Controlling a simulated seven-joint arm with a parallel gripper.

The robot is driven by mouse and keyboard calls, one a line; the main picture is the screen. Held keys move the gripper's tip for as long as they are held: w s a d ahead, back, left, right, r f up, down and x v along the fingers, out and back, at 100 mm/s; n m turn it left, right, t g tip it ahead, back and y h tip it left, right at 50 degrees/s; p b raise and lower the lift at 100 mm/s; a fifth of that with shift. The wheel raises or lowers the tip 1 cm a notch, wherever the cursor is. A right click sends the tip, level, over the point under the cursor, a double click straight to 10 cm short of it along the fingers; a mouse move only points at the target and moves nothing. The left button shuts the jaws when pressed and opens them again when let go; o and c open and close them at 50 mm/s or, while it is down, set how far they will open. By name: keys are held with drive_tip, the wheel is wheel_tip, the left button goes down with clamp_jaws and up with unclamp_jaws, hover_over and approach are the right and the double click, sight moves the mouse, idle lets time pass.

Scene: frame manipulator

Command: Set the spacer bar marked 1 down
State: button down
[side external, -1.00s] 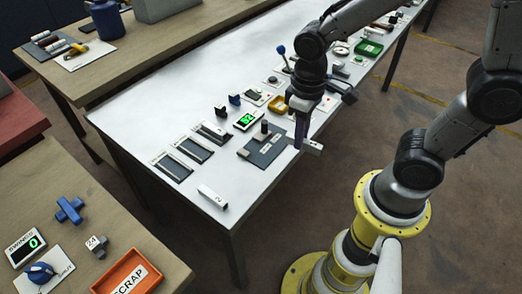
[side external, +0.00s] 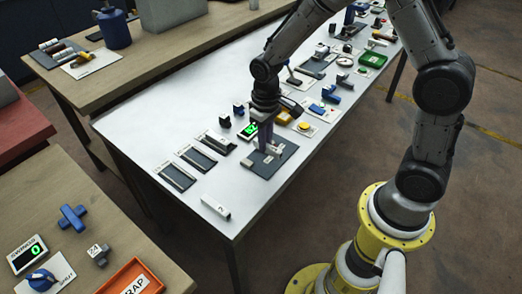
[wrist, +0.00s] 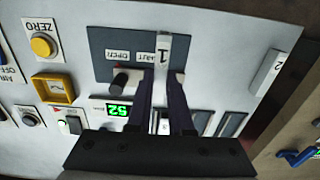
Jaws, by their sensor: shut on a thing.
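My gripper (wrist: 162,82) is shut on the spacer bar marked 1 (wrist: 163,48), a pale bar held between its two dark fingers. The bar lies across the dark plate (wrist: 108,42) in the wrist view, beside the labels OPEN and SHUT. In the side view, my gripper (side external: 266,149) is over the same plate (side external: 262,165). I cannot tell whether the bar touches the plate. A black knob (wrist: 119,82) stands on the plate left of the fingers in the wrist view.
The bar marked 2 (side external: 216,207) lies on the white table near its front edge. Several dark slotted trays (side external: 175,177) sit left of the plate. A green display (wrist: 118,109), a yellow-framed gauge (wrist: 54,89) and a yellow ZERO button (wrist: 42,45) are nearby.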

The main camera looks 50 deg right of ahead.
sight(261, 160)
drive_tip(key=shift+w+f, duration=0.65)
drive_tip(key=shift+f, duration=0.15)
drive_tip(key=shift+w+f, duration=0.1)
drive_tip(key=shift+f, duration=1.5)
drive_tip(key=shift+f, duration=0.15)
drive_tip(key=c, duration=1.1)
unclamp_jaws()
